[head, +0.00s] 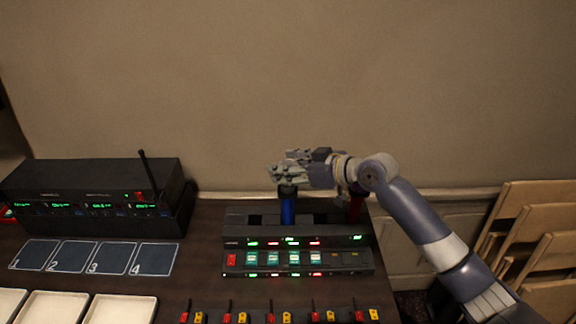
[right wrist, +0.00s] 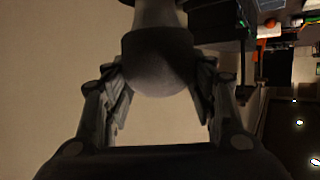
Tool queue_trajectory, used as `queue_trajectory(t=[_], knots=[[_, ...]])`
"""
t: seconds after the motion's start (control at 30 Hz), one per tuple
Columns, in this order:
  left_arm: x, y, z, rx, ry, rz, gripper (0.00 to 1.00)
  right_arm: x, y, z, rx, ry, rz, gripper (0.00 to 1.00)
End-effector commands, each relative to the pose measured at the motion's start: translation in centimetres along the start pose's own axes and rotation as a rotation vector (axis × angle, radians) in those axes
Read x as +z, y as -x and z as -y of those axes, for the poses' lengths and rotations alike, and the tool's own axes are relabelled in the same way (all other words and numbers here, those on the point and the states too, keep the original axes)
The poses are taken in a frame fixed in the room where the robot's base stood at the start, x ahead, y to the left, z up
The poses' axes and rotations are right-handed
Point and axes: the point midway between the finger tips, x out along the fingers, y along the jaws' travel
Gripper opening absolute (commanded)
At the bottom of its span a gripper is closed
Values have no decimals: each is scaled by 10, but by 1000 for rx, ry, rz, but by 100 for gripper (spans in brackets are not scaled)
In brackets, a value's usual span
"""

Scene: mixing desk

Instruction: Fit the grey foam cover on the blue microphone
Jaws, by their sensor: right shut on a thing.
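The blue microphone (head: 287,210) stands upright in the left part of the black charging dock, with a dark band at its top. My right gripper (head: 284,172) reaches in from the right and is directly above it. In the right wrist view a rounded grey piece with a dark collar, which looks like the grey foam cover (right wrist: 162,75), sits between the fingers of my right gripper (right wrist: 160,92), which is shut on it. In the head view the fingers hide most of the cover, so I cannot tell whether it touches the microphone. My left gripper is out of view.
A black receiver rack (head: 95,178) with an antenna, numbered cards (head: 110,258) and white trays (head: 58,308) are at left. Mixer faders line the front. Folded chairs (head: 540,235) stand right.

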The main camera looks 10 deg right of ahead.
Motion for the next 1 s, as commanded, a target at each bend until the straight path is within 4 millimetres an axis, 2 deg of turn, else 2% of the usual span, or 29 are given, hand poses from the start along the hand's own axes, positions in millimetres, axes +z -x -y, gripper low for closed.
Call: queue_trajectory(t=[0.6,1.0], knots=[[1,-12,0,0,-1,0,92,15,-6,0,0,0,1,42],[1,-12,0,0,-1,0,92,16,-7,0,0,0,0,42]])
